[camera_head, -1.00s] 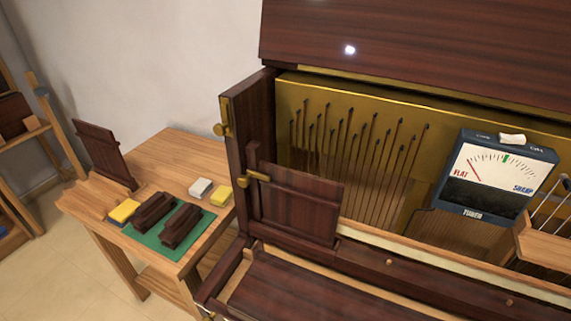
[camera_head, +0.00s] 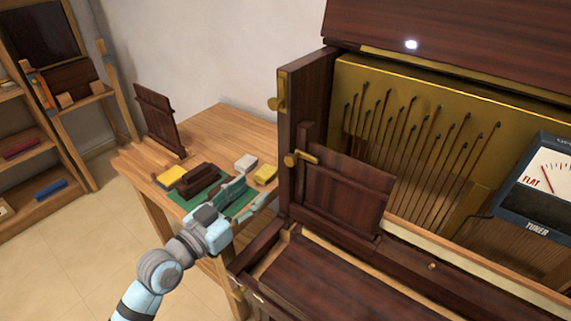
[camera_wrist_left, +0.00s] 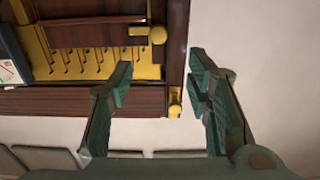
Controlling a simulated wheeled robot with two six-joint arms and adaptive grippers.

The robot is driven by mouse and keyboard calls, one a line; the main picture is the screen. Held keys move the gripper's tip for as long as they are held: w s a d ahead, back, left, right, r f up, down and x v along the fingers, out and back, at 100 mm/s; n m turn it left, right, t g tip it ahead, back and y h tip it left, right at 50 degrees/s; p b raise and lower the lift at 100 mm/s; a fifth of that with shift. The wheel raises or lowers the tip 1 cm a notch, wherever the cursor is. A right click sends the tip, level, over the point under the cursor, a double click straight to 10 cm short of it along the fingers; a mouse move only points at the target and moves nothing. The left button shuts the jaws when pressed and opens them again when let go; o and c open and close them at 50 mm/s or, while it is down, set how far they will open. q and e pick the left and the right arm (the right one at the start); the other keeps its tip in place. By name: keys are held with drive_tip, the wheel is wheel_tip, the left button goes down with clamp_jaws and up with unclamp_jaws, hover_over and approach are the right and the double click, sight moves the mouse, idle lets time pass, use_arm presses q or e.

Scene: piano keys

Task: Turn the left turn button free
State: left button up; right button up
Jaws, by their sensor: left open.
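The left turn button (camera_head: 291,160) is a brass knob with a short bar on the left post of the piano case. Its bar points right, over the upper left corner of a dark wooden panel (camera_head: 345,197). In the left wrist view the turn button (camera_wrist_left: 157,35) shows near the top, beyond the fingertips. My left gripper (camera_head: 250,198) is open and empty, left of the case and in front of the side table, apart from the button. Its two green-padded fingers (camera_wrist_left: 160,72) show spread in the wrist view. My right gripper is not in view.
Another brass knob (camera_head: 277,104) sits higher on the case's left edge. The side table (camera_head: 225,127) holds dark blocks, yellow and white blocks and a green mat. A tuner (camera_head: 540,190) stands at the right. Shelves (camera_head: 30,150) stand far left.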

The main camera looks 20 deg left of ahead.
sight(289, 161)
use_arm(q)
drive_tip(key=b+x, duration=0.1)
drive_tip(key=x, duration=1.2)
drive_tip(key=shift+w+d, duration=0.25)
drive_tip(key=shift+w, duration=0.1)
drive_tip(key=shift+c, duration=0.4)
clamp_jaws()
